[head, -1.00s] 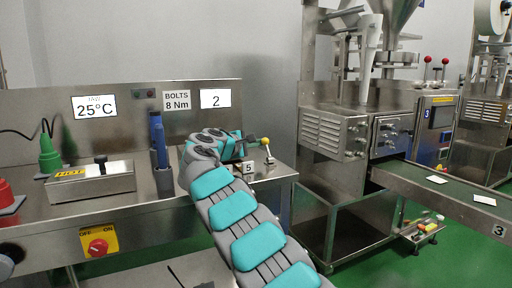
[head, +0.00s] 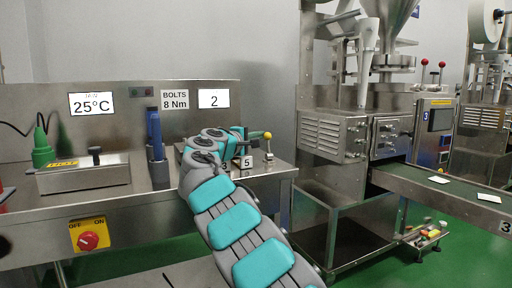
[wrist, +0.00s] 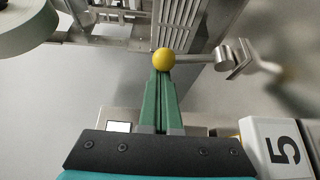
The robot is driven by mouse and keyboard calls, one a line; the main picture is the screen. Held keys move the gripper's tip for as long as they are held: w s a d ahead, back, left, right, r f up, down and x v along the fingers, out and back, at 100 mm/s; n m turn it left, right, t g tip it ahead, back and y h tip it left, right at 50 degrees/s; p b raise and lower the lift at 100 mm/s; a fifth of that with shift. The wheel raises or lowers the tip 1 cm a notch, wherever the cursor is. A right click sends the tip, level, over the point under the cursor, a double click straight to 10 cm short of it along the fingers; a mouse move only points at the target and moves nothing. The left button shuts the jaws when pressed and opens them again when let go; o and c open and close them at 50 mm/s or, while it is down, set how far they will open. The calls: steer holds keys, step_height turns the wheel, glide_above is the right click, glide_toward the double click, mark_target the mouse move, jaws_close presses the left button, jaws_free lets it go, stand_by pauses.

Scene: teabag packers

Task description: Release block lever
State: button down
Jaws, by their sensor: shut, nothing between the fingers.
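The block lever is a short metal rod with a yellow ball knob (head: 268,135), standing about upright at the right end of the steel bench, beside a white block marked 5 (head: 247,162). In the wrist view the yellow knob (wrist: 163,59) sits right at the tips of my green fingers, and its rod runs right to a metal pivot. My gripper (wrist: 164,74) is shut and empty, with its tips touching or nearly touching the knob; I cannot tell which. In the head view my arm hides much of the bench behind it.
Left on the bench stand a steel box with a black knob (head: 95,156), a blue-handled tool in a holder (head: 155,140) and a green tool (head: 42,150). A packing machine (head: 340,135) with a conveyor (head: 450,194) stands to the right.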

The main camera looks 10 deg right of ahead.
mark_target(268, 135)
steer(key=shift+s+d+b, duration=0.25)
steer(key=shift+s+b, duration=0.25)
steer(key=shift+s+d+r+m, duration=0.1)
steer(key=shift+s+d+m, duration=0.15)
steer(key=shift+m, duration=0.25)
steer(key=shift+s+t+b, duration=0.25)
steer(key=shift+t+b, duration=0.05)
steer(key=shift+b, duration=0.2)
steer(key=shift+s+b, duration=0.5)
steer(key=shift+s, duration=0.2)
steer(key=shift+s+d+f, duration=0.2)
steer(key=shift+s+d, duration=0.15)
steer(key=shift+s, duration=0.4)
steer(key=shift+s, duration=0.1)
steer(key=shift+v, duration=3.9)
steer(key=shift+f, duration=0.15)
